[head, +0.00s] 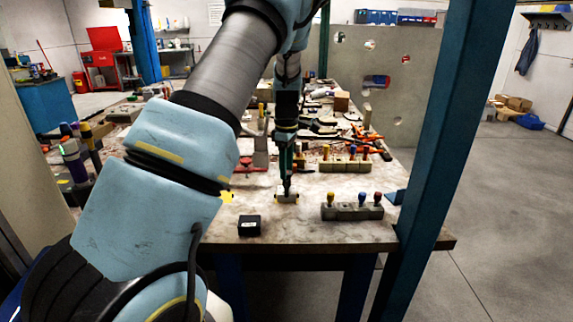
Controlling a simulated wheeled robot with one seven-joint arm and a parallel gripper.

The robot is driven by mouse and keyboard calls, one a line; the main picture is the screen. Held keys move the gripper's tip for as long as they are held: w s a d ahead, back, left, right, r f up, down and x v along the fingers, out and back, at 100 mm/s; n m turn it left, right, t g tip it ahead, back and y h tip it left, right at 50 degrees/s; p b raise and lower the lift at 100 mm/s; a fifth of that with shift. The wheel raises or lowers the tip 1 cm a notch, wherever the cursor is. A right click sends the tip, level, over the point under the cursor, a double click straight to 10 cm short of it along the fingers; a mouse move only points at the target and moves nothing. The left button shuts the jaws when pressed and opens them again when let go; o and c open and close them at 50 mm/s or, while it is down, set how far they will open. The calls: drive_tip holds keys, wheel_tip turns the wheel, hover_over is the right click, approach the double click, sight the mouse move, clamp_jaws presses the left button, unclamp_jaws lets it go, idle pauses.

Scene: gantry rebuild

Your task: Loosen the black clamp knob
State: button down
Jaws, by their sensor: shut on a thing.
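My gripper (287,189) points straight down at the near part of the workbench (305,228). Its fingers are shut at the top of a small, pale block-like clamp (287,198) with dark and yellowish parts. The black clamp knob is at the fingertips and mostly hidden by them; its turn cannot be made out at this size. The clamp sits on the bench top.
A blue post (428,150) rises at the right.

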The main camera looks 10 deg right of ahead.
drive_tip(key=shift+s+a+f+n+p, duration=0.15)
drive_tip(key=shift+n+p, duration=0.2)
drive_tip(key=shift+n, duration=0.75)
drive_tip(key=shift+d+f+n+p, duration=0.1)
drive_tip(key=shift+n+p, duration=0.25)
drive_tip(key=shift+n, duration=0.75)
drive_tip(key=shift+c, duration=2.4)
unclamp_jaws()
drive_tip(key=shift+r, duration=0.1)
drive_tip(key=shift+r, duration=0.1)
drive_tip(key=shift+r, duration=0.35)
wheel_tip(320, 180, up, 10)
drive_tip(key=b, duration=0.3)
drive_tip(key=shift+f, duration=0.1)
